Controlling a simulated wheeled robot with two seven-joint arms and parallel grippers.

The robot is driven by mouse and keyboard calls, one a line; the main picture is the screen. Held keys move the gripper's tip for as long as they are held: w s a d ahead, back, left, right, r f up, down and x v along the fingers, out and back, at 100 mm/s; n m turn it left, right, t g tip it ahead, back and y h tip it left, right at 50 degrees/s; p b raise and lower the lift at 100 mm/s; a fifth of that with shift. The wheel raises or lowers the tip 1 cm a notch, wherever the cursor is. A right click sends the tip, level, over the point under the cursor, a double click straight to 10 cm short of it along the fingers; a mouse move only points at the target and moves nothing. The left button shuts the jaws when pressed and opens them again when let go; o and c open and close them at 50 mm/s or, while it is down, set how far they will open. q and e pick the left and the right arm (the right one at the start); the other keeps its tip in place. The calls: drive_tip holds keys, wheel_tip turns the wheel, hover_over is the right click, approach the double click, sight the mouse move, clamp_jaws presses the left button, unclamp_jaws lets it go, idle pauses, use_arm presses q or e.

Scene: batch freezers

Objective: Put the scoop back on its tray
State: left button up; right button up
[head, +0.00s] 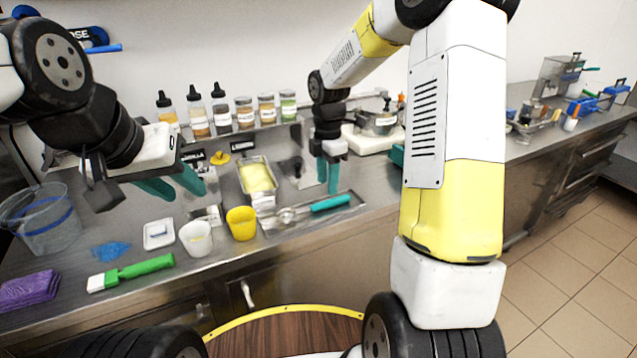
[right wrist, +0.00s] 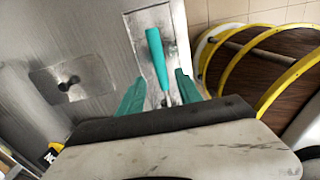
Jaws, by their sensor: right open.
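The scoop (head: 329,204) has a teal handle and a metal head. It lies along a shallow silver tray (head: 356,199) near the counter's front edge. In the right wrist view the scoop's teal handle (right wrist: 158,60) shows over the tray (right wrist: 180,22), and its far part is hidden low between my fingers. My right gripper (head: 328,176) is open and points down, just above and behind the handle; it also shows in the right wrist view (right wrist: 160,92), its fingers apart on either side of the scoop. My left gripper (head: 172,187) is open and empty, above the counter at the left.
A yellow cup (head: 241,223) and a white cup (head: 196,239) stand left of the tray. Behind are a pan of yellow food (head: 258,177) and several bottles and jars (head: 220,108). A green-handled brush (head: 140,269), purple cloth (head: 29,289) and clear bucket (head: 42,222) are at left.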

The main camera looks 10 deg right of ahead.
sight(327, 202)
drive_tip(key=s+d+r+m+t, duration=0.1)
drive_tip(key=s+r+m+t, duration=0.2)
drive_tip(key=s+r+m, duration=1.05)
drive_tip(key=s+r+m+t+y, duration=0.2)
drive_tip(key=s+r+m+t, duration=0.1)
drive_tip(key=s+m, duration=0.4)
drive_tip(key=s, duration=0.3)
drive_tip(key=shift+s+r, duration=0.3)
drive_tip(key=shift+s, duration=0.05)
